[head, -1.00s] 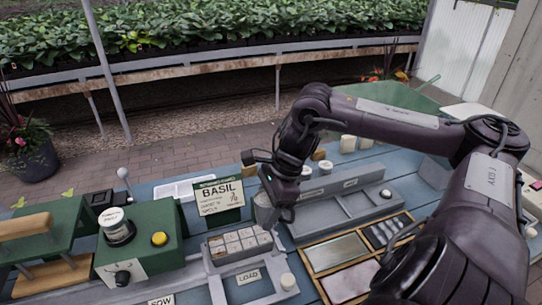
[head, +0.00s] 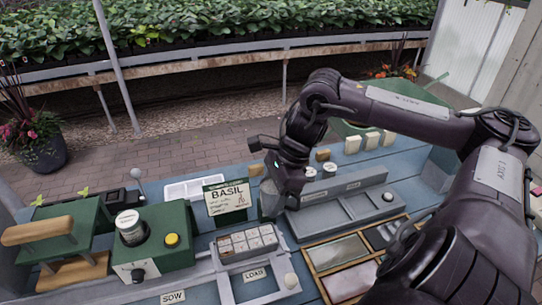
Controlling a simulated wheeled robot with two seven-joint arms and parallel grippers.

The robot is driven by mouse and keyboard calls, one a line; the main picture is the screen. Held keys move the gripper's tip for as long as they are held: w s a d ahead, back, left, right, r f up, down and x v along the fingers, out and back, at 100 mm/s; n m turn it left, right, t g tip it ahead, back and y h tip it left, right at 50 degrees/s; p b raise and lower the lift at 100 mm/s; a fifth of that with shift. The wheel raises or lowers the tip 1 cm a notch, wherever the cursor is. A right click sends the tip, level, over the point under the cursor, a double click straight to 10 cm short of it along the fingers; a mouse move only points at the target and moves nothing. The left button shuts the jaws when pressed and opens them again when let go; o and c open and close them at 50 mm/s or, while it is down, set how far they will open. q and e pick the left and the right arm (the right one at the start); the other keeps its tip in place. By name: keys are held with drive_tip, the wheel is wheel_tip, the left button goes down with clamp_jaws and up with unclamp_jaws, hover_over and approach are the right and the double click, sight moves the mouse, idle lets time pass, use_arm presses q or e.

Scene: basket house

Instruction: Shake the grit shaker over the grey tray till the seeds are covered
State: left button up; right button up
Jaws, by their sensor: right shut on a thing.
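My right gripper (head: 277,184) comes in from the right and points down over the bench. It is shut on the grit shaker (head: 270,202), a grey cup partly hidden by the fingers. The shaker is just right of the BASIL card and behind the grey tray. The grey tray (head: 232,259) sits in the LOAD slide and holds several pale, speckled square blocks. No seeds can be made out on the blocks at this size, and no falling grit shows. My left gripper is not in view.
A green BASIL card (head: 228,201) stands behind the tray. A green machine with a yellow button (head: 172,240) is on the left. A grey rack (head: 345,203) and a wood-framed box (head: 318,262) are on the right. White pots (head: 329,169) stand behind the rack.

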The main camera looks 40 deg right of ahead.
idle(0.7)
wheel_tip(320, 180, down, 6)
drive_tip(key=b, duration=0.5)
drive_tip(key=shift+r, duration=0.1)
drive_tip(key=shift+r, duration=0.1)
